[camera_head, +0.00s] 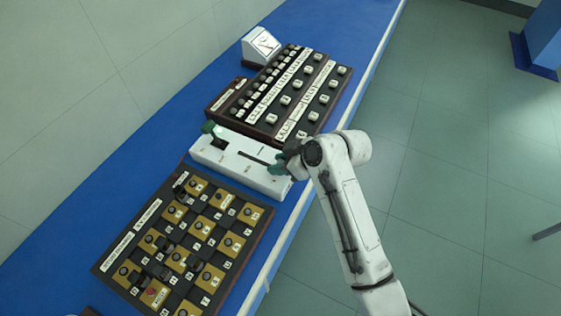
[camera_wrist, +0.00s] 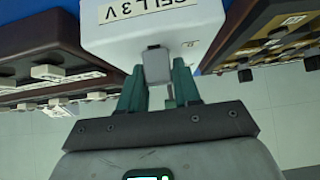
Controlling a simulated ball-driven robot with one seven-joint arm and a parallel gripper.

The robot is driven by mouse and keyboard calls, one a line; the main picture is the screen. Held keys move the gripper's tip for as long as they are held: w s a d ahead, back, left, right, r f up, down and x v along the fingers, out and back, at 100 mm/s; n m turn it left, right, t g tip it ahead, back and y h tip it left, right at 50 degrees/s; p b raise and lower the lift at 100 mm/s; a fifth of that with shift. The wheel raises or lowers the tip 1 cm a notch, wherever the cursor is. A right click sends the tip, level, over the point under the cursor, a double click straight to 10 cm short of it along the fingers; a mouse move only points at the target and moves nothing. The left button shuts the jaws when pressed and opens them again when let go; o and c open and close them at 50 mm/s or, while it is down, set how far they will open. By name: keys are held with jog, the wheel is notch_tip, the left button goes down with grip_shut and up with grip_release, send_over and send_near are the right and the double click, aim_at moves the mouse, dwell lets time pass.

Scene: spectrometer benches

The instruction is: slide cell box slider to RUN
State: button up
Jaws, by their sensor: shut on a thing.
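The cell box (camera_head: 238,163) is a white box on the blue bench, between two dark control panels. It has a dark slot along its top and a green part at its far left end. In the wrist view the white box (camera_wrist: 192,42) shows close up with a label reading "CELL 3 V". My gripper (camera_head: 283,164) is at the box's right end, near the end of the slot. In the wrist view my gripper (camera_wrist: 158,82) has its green fingers shut on a small grey slider knob (camera_wrist: 156,62). The slider's position lettering is not readable.
A panel with tan squares and dark knobs (camera_head: 185,245) lies in front of the box. A dark panel with rows of white-labelled knobs (camera_head: 280,95) lies behind it. A white meter (camera_head: 261,46) stands farther back.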

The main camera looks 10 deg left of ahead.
grip_shut()
jog(key=shift+w+a, duration=0.1)
jog(key=shift+a, duration=0.05)
jog(key=a+b, duration=0.1)
jog(key=a, duration=0.1)
jog(key=w+a+b, duration=0.1)
jog(key=a, duration=0.1)
jog(key=w+a+b, duration=0.1)
jog(key=a, duration=0.1)
jog(key=shift+w+a+f+b, duration=0.15)
jog(key=shift+a+f+b, duration=0.05)
jog(key=shift+b, duration=0.1)
jog(key=shift+w+a+r, duration=0.15)
jog(key=shift+a, duration=0.25)
jog(key=o, duration=0.9)
grip_release()
jog(key=shift+d+r, duration=0.1)
